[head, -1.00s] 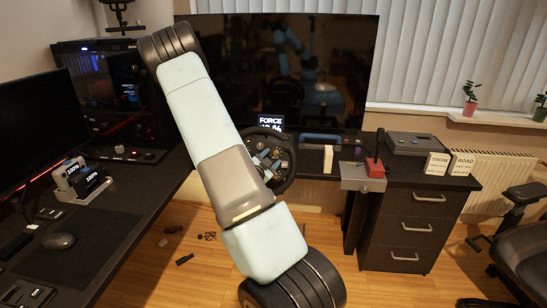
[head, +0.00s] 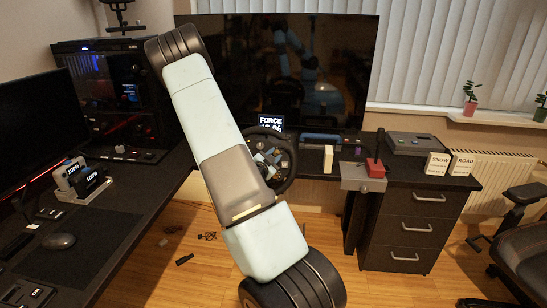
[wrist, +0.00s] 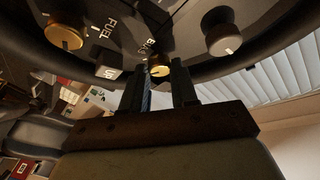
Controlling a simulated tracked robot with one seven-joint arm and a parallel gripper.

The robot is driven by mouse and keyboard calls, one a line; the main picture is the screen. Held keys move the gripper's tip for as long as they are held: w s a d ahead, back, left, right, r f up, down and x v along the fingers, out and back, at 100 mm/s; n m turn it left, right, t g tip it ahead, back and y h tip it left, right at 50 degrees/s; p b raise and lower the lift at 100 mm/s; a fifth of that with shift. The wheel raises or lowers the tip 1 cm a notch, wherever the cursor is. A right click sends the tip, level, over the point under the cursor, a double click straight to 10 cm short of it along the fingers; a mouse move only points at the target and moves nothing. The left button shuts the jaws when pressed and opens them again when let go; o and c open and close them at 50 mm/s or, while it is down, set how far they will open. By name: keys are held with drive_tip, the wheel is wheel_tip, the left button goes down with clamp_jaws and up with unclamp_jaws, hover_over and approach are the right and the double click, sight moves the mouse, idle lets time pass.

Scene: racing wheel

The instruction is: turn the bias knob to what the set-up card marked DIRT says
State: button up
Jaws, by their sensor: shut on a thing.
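My gripper (wrist: 159,80) is shut on a small gold knob (wrist: 159,70) on the wheel's face in the wrist view. The knob shows at the fingertips, with a light mark on its front. Lettering beside it starts with B and is partly hidden, so I cannot read it fully. The steering wheel (head: 284,178) stands behind my arm in the head view, partly covered. Cards marked SNOW (head: 438,162) and ROAD (head: 462,162) stand on the right cabinet. I cannot make out a card marked DIRT.
A larger gold knob (wrist: 65,32) near FUEL lettering and a grey knob (wrist: 222,40) flank the held knob.

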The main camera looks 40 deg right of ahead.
clamp_jaws()
drive_tip(key=shift+n, duration=0.3)
drive_tip(key=n+t, duration=0.1)
drive_tip(key=n, duration=0.1)
drive_tip(key=n+t, duration=0.2)
drive_tip(key=n, duration=0.1)
drive_tip(key=shift+s+d+f, duration=0.1)
drive_tip(key=shift+s, duration=0.05)
drive_tip(key=shift+s+d+n+t+y, duration=0.1)
drive_tip(key=shift+n+t+y, duration=0.35)
drive_tip(key=shift+n, duration=0.7)
drive_tip(key=shift+n+t+y, duration=0.35)
drive_tip(key=shift+n+t, duration=0.2)
drive_tip(key=shift+n, duration=0.9)
drive_tip(key=o, duration=0.7)
unclamp_jaws()
drive_tip(key=shift+o, duration=0.2)
